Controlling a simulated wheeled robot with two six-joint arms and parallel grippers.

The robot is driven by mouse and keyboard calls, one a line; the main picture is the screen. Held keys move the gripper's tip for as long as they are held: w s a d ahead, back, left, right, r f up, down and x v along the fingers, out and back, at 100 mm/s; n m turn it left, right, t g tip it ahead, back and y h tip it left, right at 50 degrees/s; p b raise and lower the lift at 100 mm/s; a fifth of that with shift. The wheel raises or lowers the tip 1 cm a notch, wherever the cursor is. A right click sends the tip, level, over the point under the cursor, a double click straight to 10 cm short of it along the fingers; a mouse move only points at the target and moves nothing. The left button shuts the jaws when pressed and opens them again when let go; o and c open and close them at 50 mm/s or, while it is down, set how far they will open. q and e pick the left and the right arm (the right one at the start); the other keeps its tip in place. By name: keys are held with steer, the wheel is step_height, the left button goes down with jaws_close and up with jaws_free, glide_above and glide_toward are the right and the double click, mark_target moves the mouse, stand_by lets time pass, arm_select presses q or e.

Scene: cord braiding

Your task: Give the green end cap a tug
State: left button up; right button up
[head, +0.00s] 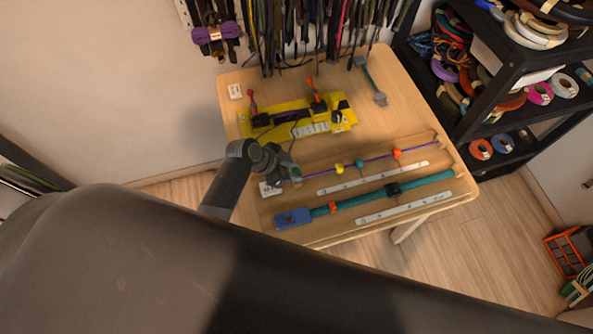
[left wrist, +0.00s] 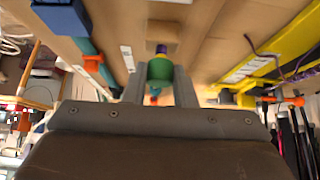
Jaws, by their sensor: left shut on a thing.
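The green end cap (left wrist: 160,69) sits between the two fingers of my left gripper (left wrist: 159,84) in the left wrist view, and the gripper is shut on it. A short purple piece shows just beyond the cap. In the head view my left gripper (head: 292,173) is at the left end of the thin purple cord (head: 375,157) and hides the cap there. The cord runs right across the table with a yellow bead (head: 339,168), a teal bead (head: 360,164) and an orange bead (head: 397,154) on it. My right gripper is not in view.
A thick teal cord (head: 360,200) with a blue end block (head: 292,218) lies near the table's front edge. Pale rulers (head: 375,177) lie beside the cords. A yellow fixture (head: 300,118) stands behind my left gripper. The table's back right part is mostly clear.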

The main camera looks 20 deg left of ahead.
arm_select(q)
steer(key=shift+f, duration=0.1)
stand_by(0.3)
steer(key=o, duration=1.1)
steer(key=shift+o, duration=0.2)
steer(key=p+v, duration=0.5)
steer(key=v, duration=0.1)
stand_by(0.4)
